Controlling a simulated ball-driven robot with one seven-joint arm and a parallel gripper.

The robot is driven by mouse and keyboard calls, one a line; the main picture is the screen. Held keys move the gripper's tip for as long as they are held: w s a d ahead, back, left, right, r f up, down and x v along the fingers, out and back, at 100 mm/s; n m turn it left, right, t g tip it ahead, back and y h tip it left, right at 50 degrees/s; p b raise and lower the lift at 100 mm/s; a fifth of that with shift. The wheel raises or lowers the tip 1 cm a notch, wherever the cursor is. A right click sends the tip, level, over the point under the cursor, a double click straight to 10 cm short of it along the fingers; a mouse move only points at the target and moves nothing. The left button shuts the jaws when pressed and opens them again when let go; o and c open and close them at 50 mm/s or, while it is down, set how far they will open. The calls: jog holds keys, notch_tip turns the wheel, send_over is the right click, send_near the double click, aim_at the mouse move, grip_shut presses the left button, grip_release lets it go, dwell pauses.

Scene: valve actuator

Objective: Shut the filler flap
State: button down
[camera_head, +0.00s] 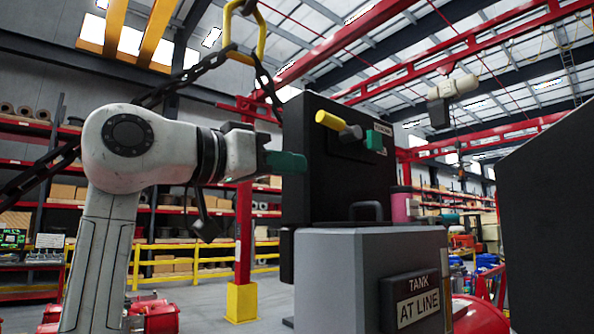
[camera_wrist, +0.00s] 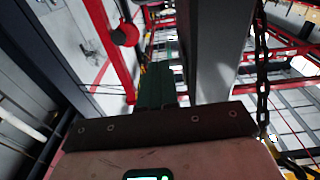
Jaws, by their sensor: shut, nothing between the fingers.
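A grey housing (camera_head: 330,275) carries a sign (camera_head: 417,298) reading "TANK AT LINE". A black, upright box-like panel (camera_head: 345,185) stands on it, with a yellow knob (camera_head: 328,120), a green block (camera_head: 374,140) and a small label. A dark handle (camera_head: 367,209) shows low at its front. I cannot tell for sure which part is the filler flap. My gripper (camera_head: 290,162), with green fingers, is shut and empty at the panel's left edge; whether it touches is unclear. In the wrist view the green fingers (camera_wrist: 157,85) are together, beside a grey upright face (camera_wrist: 215,55).
A pink cylinder (camera_head: 402,207) stands just right of the black panel. A large dark panel (camera_head: 550,215) blocks the right side. A red post with a yellow foot (camera_head: 242,302) stands behind my arm.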

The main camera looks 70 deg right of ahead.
aim_at(353, 213)
jog(key=p+x, duration=0.2)
jog(key=x, duration=0.6)
jog(key=shift+s+r, duration=0.1)
jog(key=shift+s, duration=0.1)
jog(key=shift+s+d+f+p, duration=0.2)
jog(key=shift+s+d+f, duration=0.05)
jog(key=shift+d+f, duration=0.2)
jog(key=shift+s+d+f+p, duration=0.15)
jog(key=shift+s+d+f, duration=0.1)
jog(key=shift+d+f, duration=0.15)
jog(key=shift+s+d+f, duration=0.3)
jog(key=shift+d+f, duration=0.2)
jog(key=shift+f, duration=0.1)
jog(key=shift+s+d+f, duration=0.2)
jog(key=shift+d, duration=0.1)
